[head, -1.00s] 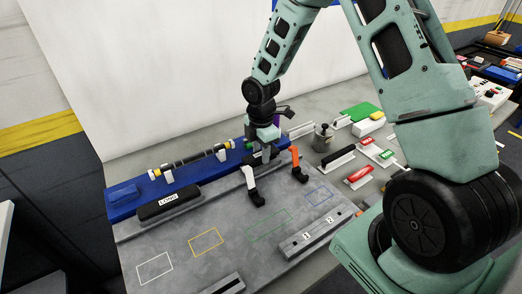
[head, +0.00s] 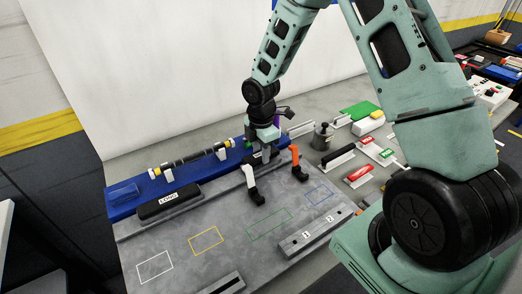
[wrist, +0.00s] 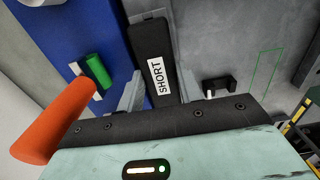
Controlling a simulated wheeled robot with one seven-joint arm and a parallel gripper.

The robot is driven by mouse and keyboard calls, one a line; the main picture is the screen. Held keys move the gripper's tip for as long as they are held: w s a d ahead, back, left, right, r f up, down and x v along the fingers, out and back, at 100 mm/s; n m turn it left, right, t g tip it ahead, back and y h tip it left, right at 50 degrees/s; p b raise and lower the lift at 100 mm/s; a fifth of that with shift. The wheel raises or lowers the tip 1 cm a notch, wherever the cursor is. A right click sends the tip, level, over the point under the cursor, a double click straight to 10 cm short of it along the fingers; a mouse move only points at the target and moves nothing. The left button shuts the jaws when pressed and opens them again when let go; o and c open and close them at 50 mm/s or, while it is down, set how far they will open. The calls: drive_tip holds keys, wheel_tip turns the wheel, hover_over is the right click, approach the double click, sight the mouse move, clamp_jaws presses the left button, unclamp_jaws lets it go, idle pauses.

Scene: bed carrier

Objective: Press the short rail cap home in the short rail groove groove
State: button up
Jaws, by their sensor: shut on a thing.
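My gripper (wrist: 160,92) is shut on the short rail cap (wrist: 150,45), a black bar with a white SHORT label, seen between the two fingers in the wrist view. A grey edge (wrist: 147,15) shows at the cap's far end. The short rail groove is hidden under the cap and gripper, so I cannot tell how deep the cap sits. In the head view my gripper (head: 264,153) is low at the back edge of the grey board, by the blue strip, and hides the cap.
A white-and-black clamp (head: 251,182) and an orange-and-black clamp (head: 297,163) stand close in front of my gripper. The LONG cap (head: 170,203) lies to the left. A shaft (head: 190,160) rests on white supports behind. The board's outlined areas (head: 206,240) are empty.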

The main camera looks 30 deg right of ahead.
drive_tip(key=shift+f+b, duration=0.3)
drive_tip(key=shift+f, duration=0.3)
drive_tip(key=shift+r, duration=0.15)
drive_tip(key=shift+r+p, duration=0.5)
drive_tip(key=shift+p, duration=0.15)
drive_tip(key=shift+p, duration=0.45)
idle(1.2)
drive_tip(key=shift+f+b, duration=0.35)
drive_tip(key=shift+f, duration=0.25)
drive_tip(key=o, duration=1.1)
drive_tip(key=shift+c, duration=0.2)
